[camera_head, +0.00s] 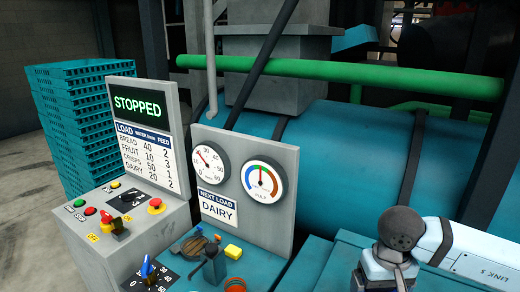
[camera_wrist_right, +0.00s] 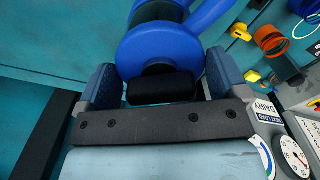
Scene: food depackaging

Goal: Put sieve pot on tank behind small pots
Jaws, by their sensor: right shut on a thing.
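My right gripper (camera_wrist_right: 162,72) is shut on a blue object (camera_wrist_right: 160,47) with a round disc and a dark grip part (camera_wrist_right: 160,87) between the two fingers. A blue tube-like part extends from it towards the top of the right wrist view. I cannot tell for sure that it is the sieve pot. In the head view only my right arm shows at the lower right; its gripper and load are out of frame. A large teal cylinder (camera_head: 325,140), possibly the tank, lies behind the gauge panel. I cannot identify the small pots for certain. My left gripper is not in view.
A gauge panel (camera_head: 243,170) and a grey control box (camera_head: 150,235) with buttons and a STOPPED display stand left of centre. An orange ring-shaped item (camera_wrist_right: 270,40) is beside yellow parts. A green rail (camera_head: 350,75) crosses above the cylinder. Teal crates (camera_head: 75,120) are stacked at left.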

